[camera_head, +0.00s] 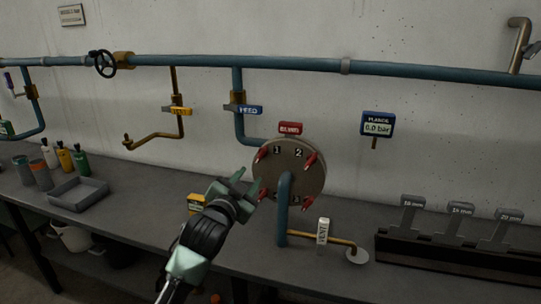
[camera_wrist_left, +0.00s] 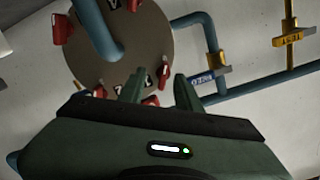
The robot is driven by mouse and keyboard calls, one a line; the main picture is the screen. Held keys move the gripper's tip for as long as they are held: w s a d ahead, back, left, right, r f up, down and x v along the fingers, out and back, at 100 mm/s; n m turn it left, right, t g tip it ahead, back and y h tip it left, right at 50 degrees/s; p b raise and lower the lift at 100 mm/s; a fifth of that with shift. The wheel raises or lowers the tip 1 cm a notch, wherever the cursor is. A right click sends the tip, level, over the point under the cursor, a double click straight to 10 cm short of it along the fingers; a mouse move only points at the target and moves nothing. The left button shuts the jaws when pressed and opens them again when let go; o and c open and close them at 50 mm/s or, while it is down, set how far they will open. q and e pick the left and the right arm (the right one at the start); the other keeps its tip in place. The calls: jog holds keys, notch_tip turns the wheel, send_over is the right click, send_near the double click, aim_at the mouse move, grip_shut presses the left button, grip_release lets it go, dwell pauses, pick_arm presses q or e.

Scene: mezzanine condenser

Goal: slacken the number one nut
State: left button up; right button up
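The round flange (camera_head: 311,178) has numbered positions and red nuts around a blue pipe. The number one nut (camera_head: 262,154) is at its upper left, beside the "1". My left gripper (camera_head: 246,182) is below and left of that nut, with its fingers apart and empty. In the left wrist view the flange (camera_wrist_left: 120,45) appears upside down. There the number one nut (camera_wrist_left: 164,74) appears between the open fingertips of my left gripper (camera_wrist_left: 158,84), with a gap visible. I cannot tell how far the fingers are from it. My right gripper is not in view.
A gauge (camera_head: 377,124) reads 0.0 bar. The red tag (camera_head: 290,128) tops the flange, and the feed valve (camera_head: 243,109) is at its upper left. A white-tagged drain valve (camera_head: 323,232) stands below right. A spanner rack (camera_head: 450,258) is right; a grey tray (camera_head: 78,194) is left.

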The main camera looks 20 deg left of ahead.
aim_at(260, 157)
pick_arm(q)
jog(key=w, duration=0.2)
jog(key=w+r+p, duration=0.1)
jog(key=w, duration=0.2)
jog(key=w+r, duration=0.1)
jog(key=w, duration=0.1)
jog(key=shift+w+d+r, duration=0.2)
jog(key=shift+w+d, duration=0.05)
jog(key=shift+w, duration=0.15)
grip_shut()
